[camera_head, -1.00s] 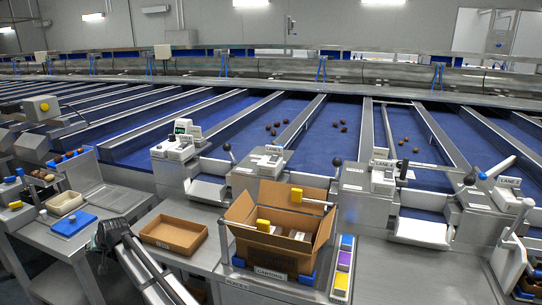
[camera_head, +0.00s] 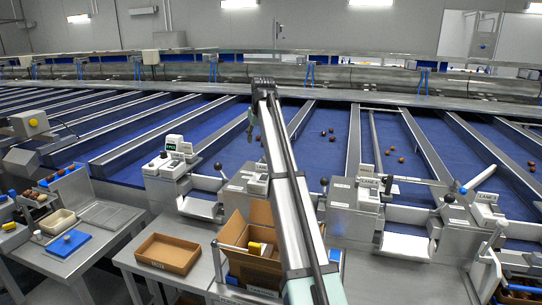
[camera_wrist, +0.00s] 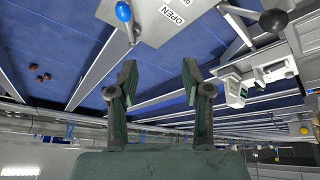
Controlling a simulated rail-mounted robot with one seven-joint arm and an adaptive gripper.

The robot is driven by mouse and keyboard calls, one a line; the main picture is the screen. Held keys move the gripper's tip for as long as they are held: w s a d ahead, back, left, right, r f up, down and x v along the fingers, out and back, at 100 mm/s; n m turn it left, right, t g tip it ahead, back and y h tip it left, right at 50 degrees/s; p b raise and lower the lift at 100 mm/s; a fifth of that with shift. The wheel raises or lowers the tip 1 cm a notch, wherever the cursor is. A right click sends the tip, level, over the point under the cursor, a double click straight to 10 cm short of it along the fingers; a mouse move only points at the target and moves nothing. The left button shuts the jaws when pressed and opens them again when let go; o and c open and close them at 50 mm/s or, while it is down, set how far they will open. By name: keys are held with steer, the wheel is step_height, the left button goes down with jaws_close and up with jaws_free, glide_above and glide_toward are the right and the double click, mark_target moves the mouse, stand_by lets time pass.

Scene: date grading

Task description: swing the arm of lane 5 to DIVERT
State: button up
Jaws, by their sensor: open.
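My gripper (camera_head: 250,124) hangs open and empty over the blue lanes, beyond the row of lane stations. In the wrist view my gripper (camera_wrist: 160,88) has its two dark green fingers wide apart with nothing between them. That upside-down view shows a grey plate marked OPEN (camera_wrist: 172,18) and a lever with a blue knob (camera_wrist: 123,11), both apart from the fingers. In the head view a station (camera_head: 355,197) with a lane sign (camera_head: 368,181) stands right of my arm. Another station (camera_head: 466,215) has a pale, blue-tipped handle (camera_head: 474,182). The lane numbers are too small to read surely.
A lever with a black ball (camera_wrist: 274,22) shows in the wrist view. My arm partly hides an open carton (camera_head: 233,235) and a station behind it. A brown tray (camera_head: 168,253) lies on the bench. Dates (camera_head: 391,149) lie scattered on the lanes.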

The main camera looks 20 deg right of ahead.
steer(key=s+d+r, duration=0.2)
steer(key=s+d, duration=0.1)
steer(key=d, duration=0.3)
steer(key=shift+g, duration=0.4)
steer(key=p+x, duration=0.1)
steer(key=x, duration=0.4)
steer(key=p+x, duration=0.2)
steer(key=x, duration=0.4)
steer(key=p+x, duration=0.1)
steer(key=x, duration=0.5)
steer(key=shift+w+r, duration=0.1)
steer(key=shift+w, duration=0.15)
steer(key=shift+d, duration=0.1)
jaws_close()
